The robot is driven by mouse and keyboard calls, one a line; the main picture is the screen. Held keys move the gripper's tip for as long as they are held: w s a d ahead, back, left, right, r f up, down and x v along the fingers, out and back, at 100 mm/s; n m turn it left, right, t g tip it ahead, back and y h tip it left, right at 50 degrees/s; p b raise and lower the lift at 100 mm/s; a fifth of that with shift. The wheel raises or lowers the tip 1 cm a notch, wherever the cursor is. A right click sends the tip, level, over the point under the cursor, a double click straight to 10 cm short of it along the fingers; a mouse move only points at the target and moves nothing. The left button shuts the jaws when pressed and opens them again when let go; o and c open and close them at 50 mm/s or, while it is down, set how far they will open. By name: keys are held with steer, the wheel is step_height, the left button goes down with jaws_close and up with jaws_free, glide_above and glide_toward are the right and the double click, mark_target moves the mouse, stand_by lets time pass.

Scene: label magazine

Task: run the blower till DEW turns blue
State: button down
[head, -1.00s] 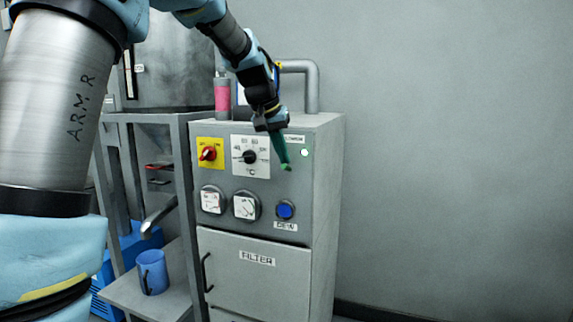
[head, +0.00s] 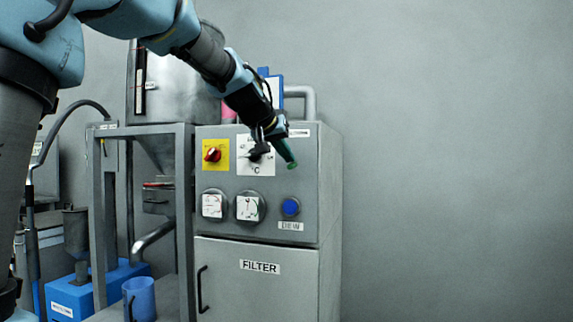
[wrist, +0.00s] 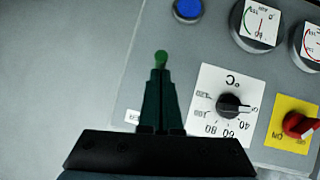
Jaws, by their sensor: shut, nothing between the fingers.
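The DEW indicator (head: 290,207) is a round blue lens above its DEW label on the grey cabinet's front. It also shows blue at the top of the wrist view (wrist: 187,9). My gripper (head: 291,165) is shut and empty, in front of the panel above DEW. In the wrist view my gripper (wrist: 161,58) has its green tips together; I cannot tell whether they touch the panel. A black temperature knob (wrist: 230,104) sits on a white °C scale, partly hidden by my arm in the head view. A red switch (head: 213,154) sits on a yellow plate.
Two gauges (head: 213,205) sit left of DEW. The FILTER door (head: 258,290) with a black handle is below. A blue mug (head: 139,298) stands under a bent pipe at left. Open wall is to the right.

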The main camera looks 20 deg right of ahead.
step_height(320, 180, down, 3)
steer(key=t+h+b, duration=0.1)
steer(key=b, duration=0.6)
steer(key=t+h+b, duration=0.1)
steer(key=b, duration=0.7)
steer(key=shift+s+a+t+h, duration=0.15)
steer(key=shift+t+h, duration=0.25)
steer(key=shift+f+b, duration=0.1)
steer(key=shift+b, duration=1)
